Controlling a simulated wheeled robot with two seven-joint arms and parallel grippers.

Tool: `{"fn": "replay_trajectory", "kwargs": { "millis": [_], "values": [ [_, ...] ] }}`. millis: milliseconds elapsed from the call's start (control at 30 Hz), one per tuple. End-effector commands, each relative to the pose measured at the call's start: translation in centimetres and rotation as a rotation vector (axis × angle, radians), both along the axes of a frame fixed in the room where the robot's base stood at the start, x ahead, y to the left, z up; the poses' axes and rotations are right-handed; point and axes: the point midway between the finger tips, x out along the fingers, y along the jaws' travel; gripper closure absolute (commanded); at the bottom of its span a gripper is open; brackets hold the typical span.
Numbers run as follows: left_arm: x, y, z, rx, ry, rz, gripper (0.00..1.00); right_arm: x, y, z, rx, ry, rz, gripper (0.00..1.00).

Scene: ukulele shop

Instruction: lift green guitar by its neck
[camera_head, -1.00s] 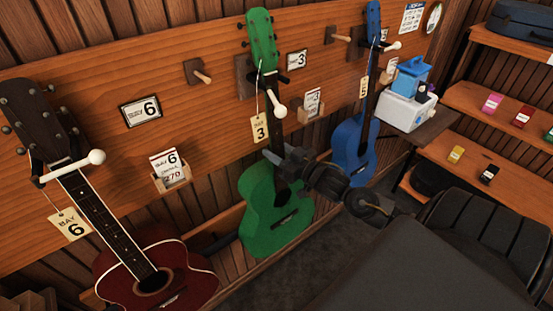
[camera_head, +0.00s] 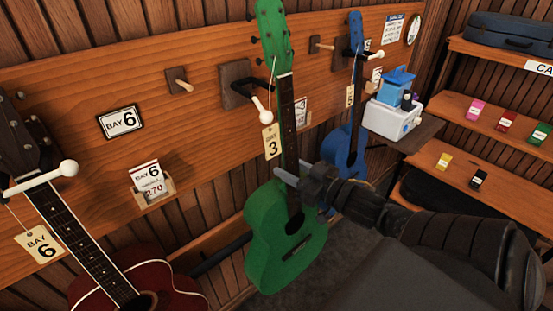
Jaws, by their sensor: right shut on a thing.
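The green guitar (camera_head: 268,243) hangs nearly upright in front of the wooden wall panel, its headstock (camera_head: 273,35) at the top of the view. My right gripper (camera_head: 285,180) is shut on its neck, low down near where the neck meets the body. The guitar appears clear of its hook (camera_head: 262,103), which shows to the left of the neck with its white-tipped peg. A tag reading BAY 3 (camera_head: 272,141) hangs by a string from the guitar. My left gripper is not in view.
A dark red guitar (camera_head: 95,285) hangs at left, and a blue guitar (camera_head: 342,146) close behind on the right. A small shelf (camera_head: 408,131) holds a white-and-blue box (camera_head: 393,119). Shelves with small coloured items stand at right. An empty peg (camera_head: 178,84) juts from the panel.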

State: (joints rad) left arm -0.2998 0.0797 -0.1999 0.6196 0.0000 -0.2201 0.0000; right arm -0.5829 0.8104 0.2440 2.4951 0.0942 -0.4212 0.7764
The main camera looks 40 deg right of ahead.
Motion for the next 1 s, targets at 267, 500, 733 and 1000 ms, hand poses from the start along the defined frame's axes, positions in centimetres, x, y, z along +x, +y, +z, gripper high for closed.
{"fn": "replay_trajectory", "kwargs": {
  "millis": [267,500,733,1000],
  "values": [
    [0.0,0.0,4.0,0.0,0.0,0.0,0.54,-5.4,0.0,1.0,0.004,-0.005,-0.005,1.0],
    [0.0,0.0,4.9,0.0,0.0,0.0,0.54,-8.2,0.1,0.7,0.001,-0.008,-0.002,1.0],
    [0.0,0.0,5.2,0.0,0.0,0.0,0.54,-9.2,0.1,0.6,-0.001,-0.01,-0.002,1.0],
    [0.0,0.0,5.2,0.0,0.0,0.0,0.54,-9.3,0.2,0.6,0.0,-0.011,-0.001,1.0]
  ]
}}
